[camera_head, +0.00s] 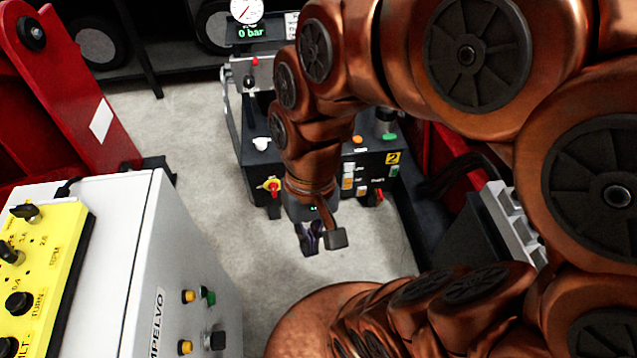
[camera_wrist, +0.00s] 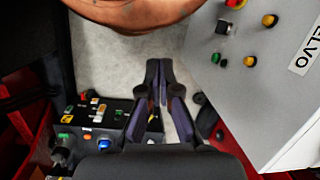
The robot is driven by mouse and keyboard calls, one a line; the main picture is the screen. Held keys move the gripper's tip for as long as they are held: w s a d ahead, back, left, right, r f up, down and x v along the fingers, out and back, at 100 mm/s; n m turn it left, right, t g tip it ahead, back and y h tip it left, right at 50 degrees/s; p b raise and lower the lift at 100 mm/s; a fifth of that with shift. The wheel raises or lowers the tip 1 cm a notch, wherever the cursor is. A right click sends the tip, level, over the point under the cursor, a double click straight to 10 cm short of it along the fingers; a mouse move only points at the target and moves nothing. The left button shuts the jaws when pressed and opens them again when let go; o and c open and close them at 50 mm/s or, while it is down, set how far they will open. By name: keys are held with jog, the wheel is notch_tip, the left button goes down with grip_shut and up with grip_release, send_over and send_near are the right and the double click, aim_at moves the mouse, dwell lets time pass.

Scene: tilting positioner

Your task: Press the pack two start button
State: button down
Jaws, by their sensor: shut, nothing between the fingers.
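The black pack with a yellow "2" label (camera_head: 393,158) stands beyond my gripper in the head view. Its front has white and orange buttons (camera_head: 348,176), a small green button (camera_head: 393,170) and a red-and-yellow knob (camera_head: 272,186). Which button is the start one cannot be read for certain. My gripper (camera_head: 311,238) points down, shut and empty, over the floor in front of the pack, apart from the buttons. In the wrist view the shut fingers (camera_wrist: 158,90) hide part of the panel, and a green button (camera_wrist: 87,137) shows left of them.
A light grey cabinet (camera_head: 170,265) with yellow, green and black buttons (camera_head: 188,297) stands at the left, bearing a yellow control panel (camera_head: 45,265). Red frames flank the pack; a gauge reading 0 bar (camera_head: 247,10) is behind. Bare floor (camera_head: 200,150) lies between cabinet and pack.

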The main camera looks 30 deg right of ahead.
jog(key=w+a+f+m+t+y+b, duration=0.1)
jog(key=w+a+f+m+y+b, duration=0.4)
jog(key=w, duration=0.3)
jog(key=w+a+f+m+y+b, duration=0.3)
jog(key=w+a+f+m+b, duration=0.3)
jog(key=w, duration=0.3)
jog(key=w+d+f+m+t+y+b, duration=0.25)
jog(key=w+d+f+m+b, duration=0.2)
jog(key=w+f+m, duration=0.35)
jog(key=w+d+f+m+t+y+b, duration=0.1)
jog(key=w+d+f+m+t+b, duration=0.3)
jog(key=w+f+m, duration=0.4)
jog(key=w+d+f+m+t+h+b, duration=0.25)
jog(key=w+d+f+m+b, duration=0.25)
jog(key=d+f+m, duration=0.3)
jog(key=w+d+f+m+t+h+b, duration=0.1)
jog(key=w+d+f+m+t+b, duration=0.35)
jog(key=d+f, duration=0.45)
jog(key=s+d+f+m+h+b, duration=0.1)
jog(key=d+f+m+h+b, duration=0.1)
jog(key=d+f+m, duration=0.4)
jog(key=s+d+f+m+h+b, duration=0.2)
jog(key=d+f+m, duration=0.5)
jog(key=f, duration=0.8)
jog(key=d+h+b, duration=0.1)
jog(key=d, duration=0.1)
jog(key=shift+d+f+h, duration=0.2)
jog(key=shift+d+h, duration=0.1)
jog(key=shift+h, duration=0.1)
